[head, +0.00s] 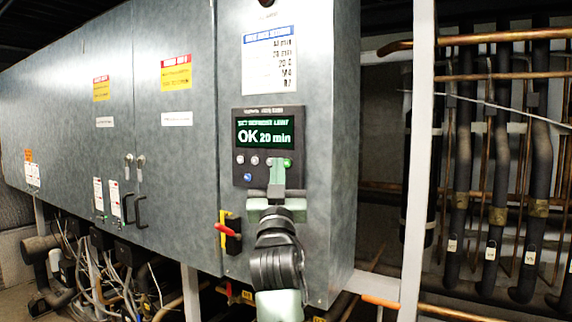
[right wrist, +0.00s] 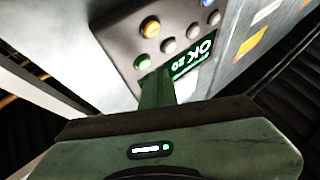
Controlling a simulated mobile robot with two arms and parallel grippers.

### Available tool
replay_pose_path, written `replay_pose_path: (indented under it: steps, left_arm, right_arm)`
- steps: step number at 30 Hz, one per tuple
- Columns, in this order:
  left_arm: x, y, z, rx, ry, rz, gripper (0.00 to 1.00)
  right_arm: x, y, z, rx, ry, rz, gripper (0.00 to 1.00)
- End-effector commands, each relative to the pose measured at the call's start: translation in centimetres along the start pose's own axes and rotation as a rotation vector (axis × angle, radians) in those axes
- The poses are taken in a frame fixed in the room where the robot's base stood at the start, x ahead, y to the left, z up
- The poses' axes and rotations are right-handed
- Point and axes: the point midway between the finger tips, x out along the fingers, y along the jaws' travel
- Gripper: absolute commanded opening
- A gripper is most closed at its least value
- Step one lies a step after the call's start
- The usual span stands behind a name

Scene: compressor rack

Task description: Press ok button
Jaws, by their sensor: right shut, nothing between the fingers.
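A dark control panel (head: 242,126) on the grey cabinet has a green display (head: 264,133) reading "OK 20 min". Below the display is a row of small round buttons, with a green button (head: 287,162) at its right end and a blue button (head: 248,177) lower left. My right gripper (head: 277,164) is shut and empty, its fingertips at the panel just left of the green button. In the right wrist view the fingertips (right wrist: 160,73) are right beside the green button (right wrist: 142,62); I cannot tell whether they touch anything. My left gripper is not in view.
A red-handled switch (head: 228,230) on a yellow plate sits left below the panel. A white post (head: 418,150) and copper and black pipes (head: 497,150) stand to the right. Cables hang under the cabinet at left.

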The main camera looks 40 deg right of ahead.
Motion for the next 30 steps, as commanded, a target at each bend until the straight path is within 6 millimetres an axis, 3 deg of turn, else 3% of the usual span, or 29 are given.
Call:
replay_pose_path:
  steps: [30]
  left_arm:
    - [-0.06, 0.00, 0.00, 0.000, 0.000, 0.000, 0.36]
  right_arm:
    - [0.86, 0.63, 0.57, -0.001, 0.000, 0.000, 0.00]
